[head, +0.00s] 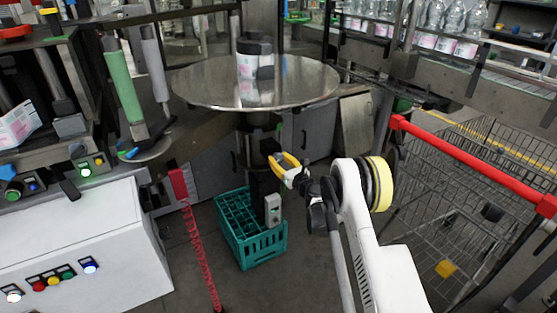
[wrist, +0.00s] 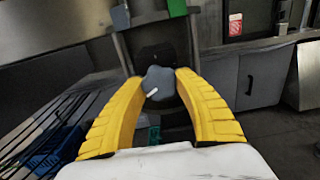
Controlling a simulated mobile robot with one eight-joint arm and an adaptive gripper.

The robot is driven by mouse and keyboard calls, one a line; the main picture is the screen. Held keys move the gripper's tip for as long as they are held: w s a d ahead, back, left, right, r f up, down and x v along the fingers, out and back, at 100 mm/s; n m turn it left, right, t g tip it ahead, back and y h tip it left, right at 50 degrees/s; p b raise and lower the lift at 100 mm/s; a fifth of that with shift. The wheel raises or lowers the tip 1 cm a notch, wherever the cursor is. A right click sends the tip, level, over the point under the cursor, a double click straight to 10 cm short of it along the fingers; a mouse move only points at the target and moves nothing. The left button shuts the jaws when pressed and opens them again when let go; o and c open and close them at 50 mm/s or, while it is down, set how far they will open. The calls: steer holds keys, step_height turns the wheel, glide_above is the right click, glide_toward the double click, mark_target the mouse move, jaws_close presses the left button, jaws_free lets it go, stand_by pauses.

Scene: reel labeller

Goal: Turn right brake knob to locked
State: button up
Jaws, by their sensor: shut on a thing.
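A grey lobed knob (wrist: 158,76) with a short white mark shows in the middle of the wrist view, in front of a dark mount. The mark lies off the knob's centre, slanted, running from lower left to upper right. My gripper (wrist: 160,86) has its two yellow fingers on either side of the knob, shut on it. In the head view my gripper (head: 279,163) reaches below the round metal turntable (head: 195,85), by a dark fixture. The knob cannot be made out in the head view. I cannot read any locked marking.
A green crate (head: 263,250) stands on the floor under my gripper. A wire shopping cart (head: 480,170) with a red handle is at the right. A white control box (head: 100,240) with coloured buttons is at the left.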

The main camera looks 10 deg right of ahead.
steer(key=o, duration=1.2)
steer(key=v, duration=1.2)
